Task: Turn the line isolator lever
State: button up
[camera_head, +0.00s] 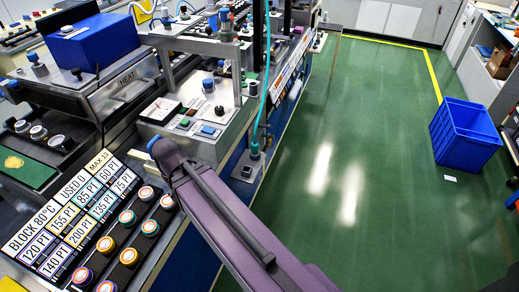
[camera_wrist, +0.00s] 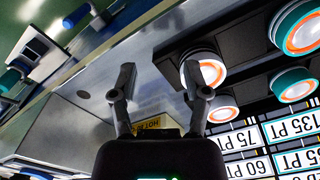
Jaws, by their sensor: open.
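I cannot pick out the line isolator lever with certainty in either view. Possible handles in the head view are a blue-topped knob (camera_head: 208,85) on the metal bench unit and a dark lever with a blue knob (camera_head: 38,66) at the upper left. In the wrist view, a blue-ended handle (camera_wrist: 77,16) shows at the upper left. My gripper (camera_wrist: 159,78) is open and empty over a bare metal surface, beside a row of round capped pots. In the head view my purple arm reaches over the bench edge and the gripper's fingers are hidden.
Several capped pots (camera_head: 127,217) stand in a black rack, beside a label board (camera_head: 75,222). A pot with an orange ring (camera_wrist: 211,72) is close to my right finger. A blue crate (camera_head: 465,134) stands on the green floor, which is otherwise largely clear (camera_head: 370,120).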

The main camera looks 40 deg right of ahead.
aim_at(267, 144)
jog(key=u, duration=0.25)
jog(key=k, duration=0.75)
jog(key=z, duration=1.55)
jog(key=i, duration=1)
jog(key=z, duration=0.05)
